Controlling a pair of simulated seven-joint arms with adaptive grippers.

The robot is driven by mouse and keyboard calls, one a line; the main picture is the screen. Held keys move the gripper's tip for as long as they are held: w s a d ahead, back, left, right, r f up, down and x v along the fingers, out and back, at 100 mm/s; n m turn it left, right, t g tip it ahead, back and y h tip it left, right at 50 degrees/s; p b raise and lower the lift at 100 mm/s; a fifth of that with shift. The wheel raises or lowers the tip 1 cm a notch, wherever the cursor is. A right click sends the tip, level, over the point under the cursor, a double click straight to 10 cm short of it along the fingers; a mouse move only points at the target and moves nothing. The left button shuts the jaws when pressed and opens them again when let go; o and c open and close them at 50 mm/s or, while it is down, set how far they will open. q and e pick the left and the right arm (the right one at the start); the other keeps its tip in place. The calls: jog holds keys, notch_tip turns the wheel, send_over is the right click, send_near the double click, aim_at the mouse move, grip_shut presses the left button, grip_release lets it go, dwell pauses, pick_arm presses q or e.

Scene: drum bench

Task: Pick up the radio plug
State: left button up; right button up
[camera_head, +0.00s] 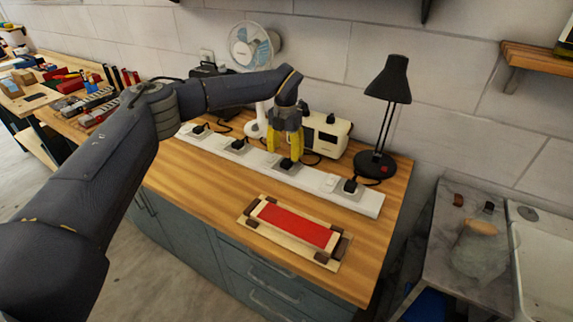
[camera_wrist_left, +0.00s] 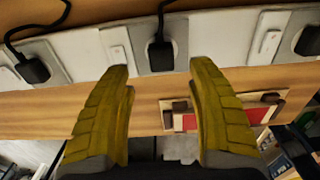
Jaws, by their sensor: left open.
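A long white power strip (camera_head: 317,181) lies along the bench with several black plugs in it. A white radio (camera_head: 326,134) stands behind the strip. The black plug (camera_head: 287,163) in front of the radio sits in a grey socket, and its cord runs back; I take it for the radio plug. My left gripper (camera_head: 284,152) points down over this plug with its yellow fingers apart. In the left wrist view, the plug (camera_wrist_left: 159,55) appears centred in the gap between the open fingertips (camera_wrist_left: 161,67), with nothing gripped. My right gripper is out of view.
Other plugs (camera_head: 350,186) (camera_head: 238,144) sit on either side along the strip. A black lamp (camera_head: 388,90) stands at right and a fan (camera_head: 251,48) behind. A wooden tray with a red panel (camera_head: 296,225) lies in front. The bench between tray and strip is clear.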

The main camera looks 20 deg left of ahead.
aim_at(285, 162)
pick_arm(q)
jog(key=shift+s+f, duration=0.15)
jog(key=shift+f, duration=2.5)
grip_shut()
